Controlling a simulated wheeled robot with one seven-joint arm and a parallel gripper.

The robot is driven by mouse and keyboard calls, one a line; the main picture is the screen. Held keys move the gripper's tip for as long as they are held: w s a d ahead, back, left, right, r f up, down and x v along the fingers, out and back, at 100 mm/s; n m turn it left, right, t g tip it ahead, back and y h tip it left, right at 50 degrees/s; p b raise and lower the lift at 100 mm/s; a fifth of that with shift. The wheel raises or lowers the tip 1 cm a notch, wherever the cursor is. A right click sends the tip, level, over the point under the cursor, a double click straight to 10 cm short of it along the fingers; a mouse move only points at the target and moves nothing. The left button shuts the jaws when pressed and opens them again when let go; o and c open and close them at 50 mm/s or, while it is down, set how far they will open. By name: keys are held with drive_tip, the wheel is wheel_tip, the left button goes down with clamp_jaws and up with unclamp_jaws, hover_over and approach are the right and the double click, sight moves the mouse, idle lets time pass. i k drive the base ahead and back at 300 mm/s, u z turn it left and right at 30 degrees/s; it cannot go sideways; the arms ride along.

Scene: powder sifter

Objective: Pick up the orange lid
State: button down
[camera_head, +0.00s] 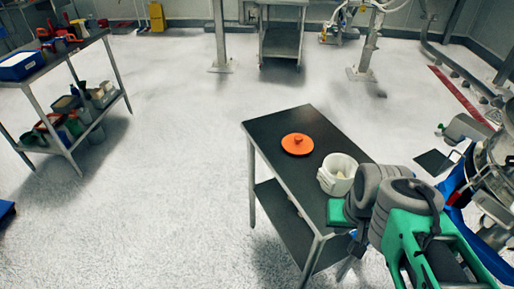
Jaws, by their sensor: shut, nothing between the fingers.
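The orange lid (297,144) is a flat round disc with a small knob on top. It lies on the dark top of the small table (268,126), towards the table's far left part. My gripper (357,243) is at the lower right, beside the near end of the table, well apart from the lid. It is shut and empty. Its fingers are small and dark, and partly hidden by my grey and green arm.
A white bucket (338,174) stands on the table between the lid and my arm. A blue and metal machine (485,190) stands at the right. A shelf table (85,47) with containers is at the left. The floor between is open.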

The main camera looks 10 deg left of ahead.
sight(297, 143)
drive_tip(key=u, duration=1.35)
drive_tip(key=i, duration=0.5)
drive_tip(key=u, duration=0.75)
